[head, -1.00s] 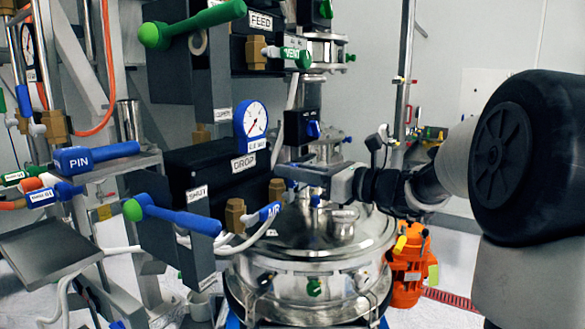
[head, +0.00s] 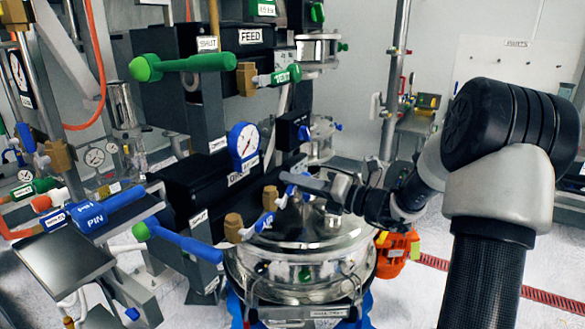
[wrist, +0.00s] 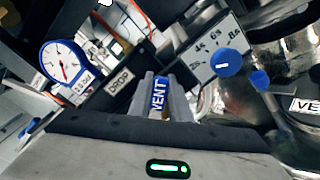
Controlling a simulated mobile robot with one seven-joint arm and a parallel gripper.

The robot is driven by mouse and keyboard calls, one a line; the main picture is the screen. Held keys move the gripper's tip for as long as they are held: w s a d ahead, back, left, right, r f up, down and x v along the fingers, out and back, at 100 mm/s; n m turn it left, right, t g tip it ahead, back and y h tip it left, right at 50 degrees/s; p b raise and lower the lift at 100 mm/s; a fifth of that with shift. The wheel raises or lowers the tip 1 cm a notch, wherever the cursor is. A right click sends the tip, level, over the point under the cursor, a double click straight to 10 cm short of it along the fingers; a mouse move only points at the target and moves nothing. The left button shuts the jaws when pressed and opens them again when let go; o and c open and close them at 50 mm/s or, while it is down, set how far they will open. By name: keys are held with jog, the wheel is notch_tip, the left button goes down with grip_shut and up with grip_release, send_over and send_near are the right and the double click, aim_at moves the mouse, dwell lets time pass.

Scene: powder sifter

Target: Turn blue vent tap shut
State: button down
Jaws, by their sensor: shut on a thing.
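The blue vent tap shows in the wrist view as a blue handle labelled VENT (wrist: 158,97), between my two grey fingers. My gripper (wrist: 163,92) is shut on this handle. In the head view my gripper (head: 300,182) comes in from the right, just above the steel vessel's lid. There, part of a blue handle (head: 284,199) shows by the fingertips beside a brass valve body (head: 270,196). The fingers hide much of the handle in the head view, and its exact angle is hard to tell.
A blue AIR tap (head: 265,222) sits just below my gripper. A blue-rimmed gauge (head: 243,145) and the dark DROP block stand to the left. A green vent tap (head: 285,76) is above. A blue knob (wrist: 229,63) on a numbered dial is close by in the wrist view.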

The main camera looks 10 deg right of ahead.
jog(key=shift+w+d+f+m, duration=0.2)
jog(key=shift+f+m, duration=0.45)
jog(key=shift+m, duration=0.65)
jog(key=shift+w+d+f+m, duration=0.15)
jog(key=shift+f+m, duration=0.5)
jog(key=shift+m, duration=0.65)
jog(key=shift+w+d+f+m, duration=0.15)
jog(key=shift+f+m, duration=0.5)
jog(key=shift+m, duration=0.65)
jog(key=c, duration=1.6)
grip_release()
jog(key=shift+c, duration=0.2)
jog(key=b+v, duration=0.1)
jog(key=v, duration=1.6)
jog(key=shift+s+d, duration=0.2)
jog(key=shift+s, duration=0.05)
jog(key=shift+a+r, duration=0.1)
